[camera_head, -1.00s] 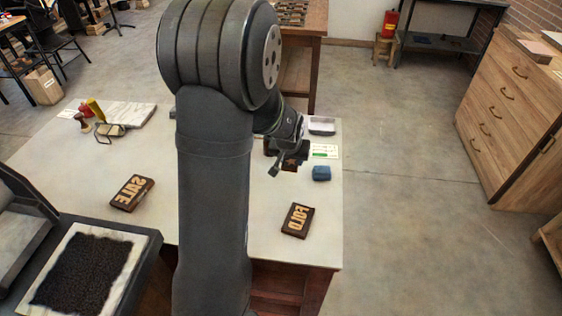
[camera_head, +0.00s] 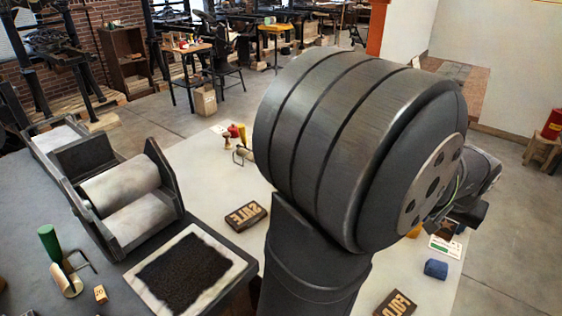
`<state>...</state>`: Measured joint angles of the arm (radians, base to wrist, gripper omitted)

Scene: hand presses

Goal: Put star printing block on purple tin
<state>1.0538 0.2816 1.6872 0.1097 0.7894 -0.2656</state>
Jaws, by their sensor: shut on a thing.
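My gripper (camera_head: 447,219) is mostly hidden behind my own large arm joint, at the right of the view. It is shut on a dark block, the star printing block (camera_head: 448,229), which shows only as a small dark patch under my wrist. The star face cannot be made out now. No purple tin can be picked out; my arm covers part of the table.
A blue lump (camera_head: 435,269) and a white card (camera_head: 445,247) lie near the table's right edge. The SALE block (camera_head: 246,215) and the FOLD block (camera_head: 397,304) lie on the pale tabletop (camera_head: 213,172). A roller press (camera_head: 121,190) and an inked slab (camera_head: 186,274) stand left.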

